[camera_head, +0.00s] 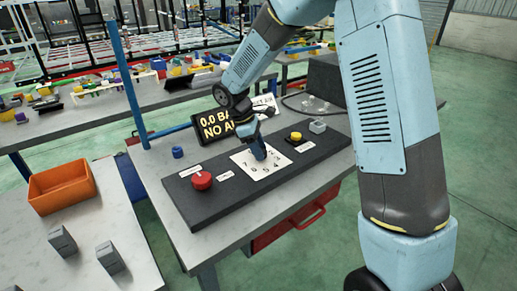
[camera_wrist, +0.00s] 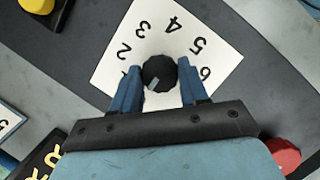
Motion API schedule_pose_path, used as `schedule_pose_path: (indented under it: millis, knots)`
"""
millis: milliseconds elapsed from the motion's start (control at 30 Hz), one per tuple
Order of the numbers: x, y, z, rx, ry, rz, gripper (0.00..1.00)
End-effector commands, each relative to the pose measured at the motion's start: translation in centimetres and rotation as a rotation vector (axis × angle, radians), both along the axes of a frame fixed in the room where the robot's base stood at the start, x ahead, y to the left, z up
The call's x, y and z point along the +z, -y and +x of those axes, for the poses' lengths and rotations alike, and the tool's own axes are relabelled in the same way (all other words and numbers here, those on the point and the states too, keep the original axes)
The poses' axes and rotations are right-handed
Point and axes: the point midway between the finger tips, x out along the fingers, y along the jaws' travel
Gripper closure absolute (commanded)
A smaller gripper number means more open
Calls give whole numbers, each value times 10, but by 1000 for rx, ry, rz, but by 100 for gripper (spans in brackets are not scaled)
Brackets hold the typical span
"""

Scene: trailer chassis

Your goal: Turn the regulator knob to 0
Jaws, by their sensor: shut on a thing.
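The regulator knob (camera_wrist: 159,73) is round and black, with a light grey mark on its lower-left part in the wrist view. It sits on a white dial card (camera_wrist: 120,38). The digits 2 to 6 show around it; a partly covered digit sits beside the left finger, and I cannot see the 0. My gripper (camera_wrist: 160,86) has a blue finger on each side of the knob and is shut on it. In the head view my gripper (camera_head: 258,152) points down onto the dial card (camera_head: 270,171) and hides the knob.
A dark panel (camera_head: 225,203) carries a red button (camera_head: 201,180) to the left and a yellow button (camera_head: 296,136) to the right. Behind it, a partly hidden display (camera_head: 213,120) reads "0.0 BA" and "NO AI". An orange bin (camera_head: 62,187) stands at left.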

Motion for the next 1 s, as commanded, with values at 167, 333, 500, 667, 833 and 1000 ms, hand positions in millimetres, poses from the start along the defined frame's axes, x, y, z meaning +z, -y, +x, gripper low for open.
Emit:
schedule_pose_path:
  millis: [167, 333, 500, 667, 833, 1000]
  knots:
    - [0, 0, 1, 17, 2, 0, 87]
    - [0, 0, 1, 18, 1, 0, 87]
    - [0, 0, 1, 17, 2, 0, 55]
    - [0, 0, 0, 17, 1, 0, 40]
    - [0, 0, 0, 17, 1, 0, 31]
    - [0, 0, 0, 17, 1, 0, 31]
